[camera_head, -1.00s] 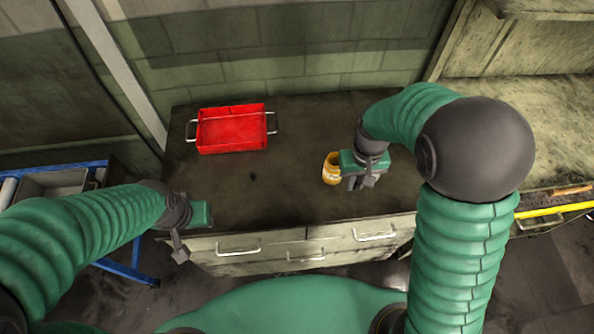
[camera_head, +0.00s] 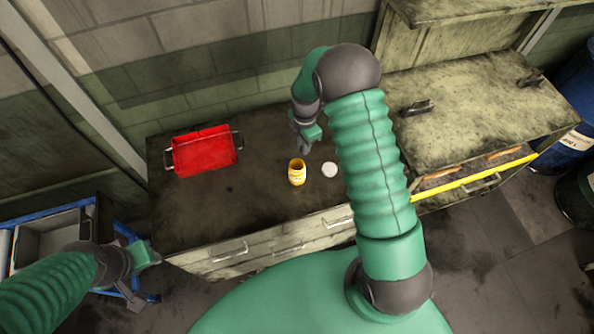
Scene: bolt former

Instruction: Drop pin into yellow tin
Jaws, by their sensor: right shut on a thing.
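My left gripper (camera_head: 150,258) is at the lower left, off the worktop's front left corner. Whether it is open or shut is not clear.
A white round disc (camera_head: 330,170) lies right of the tin. A red tray (camera_head: 203,151) with metal handles sits at the left back of the worktop (camera_head: 230,200). A higher cabinet with a yellow-edged open drawer (camera_head: 470,185) adjoins on the right. The worktop between tray and tin is clear.

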